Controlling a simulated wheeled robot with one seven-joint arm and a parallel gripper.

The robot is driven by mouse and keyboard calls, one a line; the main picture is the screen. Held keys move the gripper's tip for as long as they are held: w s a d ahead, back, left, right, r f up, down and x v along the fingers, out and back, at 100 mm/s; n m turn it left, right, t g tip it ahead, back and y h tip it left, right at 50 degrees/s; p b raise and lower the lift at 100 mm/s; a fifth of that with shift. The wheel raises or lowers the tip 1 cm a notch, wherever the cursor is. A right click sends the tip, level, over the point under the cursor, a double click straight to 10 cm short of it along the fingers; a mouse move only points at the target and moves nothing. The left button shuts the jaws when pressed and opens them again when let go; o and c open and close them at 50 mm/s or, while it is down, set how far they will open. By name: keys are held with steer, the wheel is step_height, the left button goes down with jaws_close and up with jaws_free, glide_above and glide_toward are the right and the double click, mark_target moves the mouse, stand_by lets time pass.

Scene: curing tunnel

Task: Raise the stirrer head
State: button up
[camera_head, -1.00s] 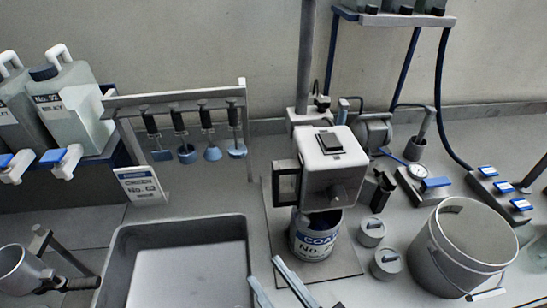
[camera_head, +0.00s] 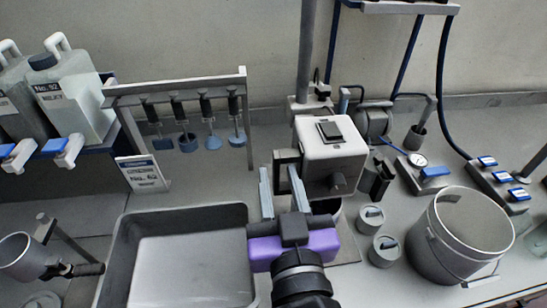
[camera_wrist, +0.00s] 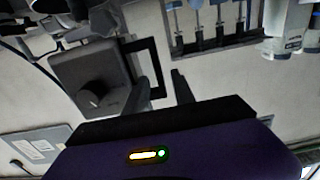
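The stirrer head (camera_head: 331,150) is a pale box with a dark knob, mounted on an upright grey column (camera_head: 307,50). A black frame-shaped handle (camera_head: 283,158) projects from its left side. In the wrist view the head (camera_wrist: 88,80) appears dark, with its handle (camera_wrist: 158,55) just beyond the fingertips. My gripper (camera_head: 279,172) is open, its two fingers apart and pointing at the handle. The handle's outer bar appears near the gap between the fingertips (camera_wrist: 160,76); whether they touch it cannot be told. My gripper mostly hides the can (camera_head: 326,206) below the head.
A grey tray (camera_head: 122,250) lies left of my gripper. A rack of hanging stirrers (camera_head: 175,90) stands behind it. Two small lidded pots (camera_head: 385,250) and a large metal pail (camera_head: 432,245) stand at the right. A gauge block (camera_head: 420,170) sits farther back.

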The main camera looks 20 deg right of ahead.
mark_target(278, 175)
steer(key=b+x, duration=0.3)
steer(key=shift+w+f, duration=0.2)
steer(key=shift+w+d+r, duration=0.15)
steer(key=shift+w+r, duration=0.1)
steer(key=shift+w, duration=0.25)
steer(key=shift+x, duration=0.8)
jaws_close()
stand_by(0.4)
